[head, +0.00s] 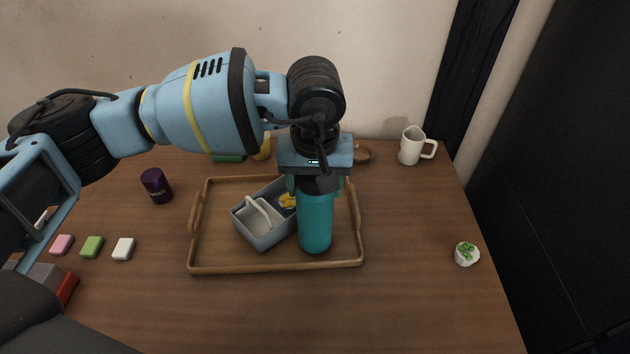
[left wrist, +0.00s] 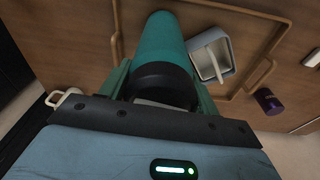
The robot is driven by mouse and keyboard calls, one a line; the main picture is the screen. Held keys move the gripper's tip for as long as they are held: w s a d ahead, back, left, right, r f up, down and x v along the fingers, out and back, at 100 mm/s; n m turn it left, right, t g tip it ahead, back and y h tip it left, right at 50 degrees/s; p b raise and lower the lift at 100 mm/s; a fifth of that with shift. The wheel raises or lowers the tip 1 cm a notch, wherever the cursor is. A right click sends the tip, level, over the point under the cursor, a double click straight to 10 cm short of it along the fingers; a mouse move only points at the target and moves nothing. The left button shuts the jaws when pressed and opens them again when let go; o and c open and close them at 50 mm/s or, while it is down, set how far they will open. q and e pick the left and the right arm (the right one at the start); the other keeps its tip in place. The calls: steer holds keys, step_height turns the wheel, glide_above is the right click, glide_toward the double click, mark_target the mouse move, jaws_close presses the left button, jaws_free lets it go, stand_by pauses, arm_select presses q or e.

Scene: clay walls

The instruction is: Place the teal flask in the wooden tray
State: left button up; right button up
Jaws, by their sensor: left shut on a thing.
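The teal flask (head: 316,222) is upright with a dark cap, over the right part of the wooden tray (head: 218,268) in the head view. My left gripper (head: 317,184) is shut on the flask near its top, from above. The left wrist view also shows the flask (left wrist: 160,42) and its dark cap between the fingers (left wrist: 163,88). I cannot tell whether the flask's base touches the tray. A grey-blue bin (head: 262,238) with a white handled thing and a yellow thing stands in the tray, left of the flask. My right gripper is not in view.
A dark purple cup (head: 156,186) stands left of the tray. A white mug (head: 412,147) is at the back right, and a small white pot with a green top (head: 467,254) is at the right. Pink, green and white blocks (head: 92,246) lie at the left. The table right of the tray is mostly clear.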

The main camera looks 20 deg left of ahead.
arm_select(q)
steer(key=shift+f, duration=0.1)
steer(key=o, duration=1.7)
steer(key=shift+r, duration=0.35)
steer(key=r, duration=0.4)
steer(key=s+r, duration=0.1)
steer(key=r, duration=0.6)
steer(key=shift+s+d+r, duration=0.2)
steer(key=shift+r, duration=0.1)
